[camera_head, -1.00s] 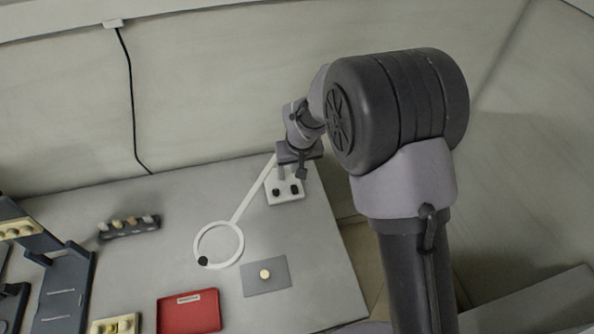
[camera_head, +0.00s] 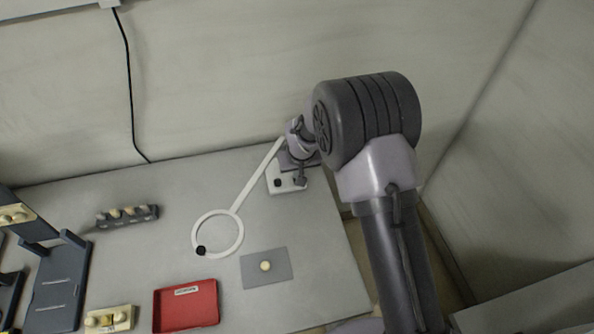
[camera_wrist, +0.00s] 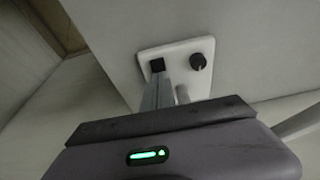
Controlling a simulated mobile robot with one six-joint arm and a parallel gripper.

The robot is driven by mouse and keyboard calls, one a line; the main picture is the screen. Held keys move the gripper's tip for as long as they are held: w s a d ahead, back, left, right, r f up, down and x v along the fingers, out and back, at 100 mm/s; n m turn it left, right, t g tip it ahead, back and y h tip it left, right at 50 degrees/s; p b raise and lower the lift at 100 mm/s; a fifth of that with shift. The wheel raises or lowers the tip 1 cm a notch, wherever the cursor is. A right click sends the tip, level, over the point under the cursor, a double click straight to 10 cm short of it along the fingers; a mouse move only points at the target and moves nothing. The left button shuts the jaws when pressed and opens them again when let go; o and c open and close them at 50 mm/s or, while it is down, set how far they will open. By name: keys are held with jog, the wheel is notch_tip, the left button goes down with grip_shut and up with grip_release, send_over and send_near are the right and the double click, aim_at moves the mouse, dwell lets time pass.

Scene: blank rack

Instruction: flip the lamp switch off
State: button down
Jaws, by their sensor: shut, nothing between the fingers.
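The lamp has a white base plate (camera_head: 287,190) near the table's back right edge, with a pale arm (camera_head: 257,180) running to a white ring (camera_head: 239,222). A dark knob (camera_head: 278,183) shows on the plate's left part. My gripper (camera_head: 299,181) is shut and empty, pointing down over the plate's right part. In the wrist view, the base plate (camera_wrist: 180,47) carries a round dark knob (camera_wrist: 198,61). A black square (camera_wrist: 157,65) shows at the end of my grey finger; I cannot tell whether they touch. The fingers partly hide the plate.
A grey pad (camera_head: 255,279) with a yellowish button lies in front of the lamp. A red tray (camera_head: 186,317), a small dark rack (camera_head: 127,222) and a dark stand (camera_head: 58,285) are further left. The wall rises behind the table.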

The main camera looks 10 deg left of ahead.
jog(key=shift+w+f+b, duration=0.1)
jog(key=shift+f+b, duration=0.35)
jog(key=shift+r, duration=0.2)
jog(key=shift+s+f, duration=0.1)
jog(key=shift+s, duration=0.1)
jog(key=shift+s+d, duration=0.35)
jog(key=shift+s, duration=0.3)
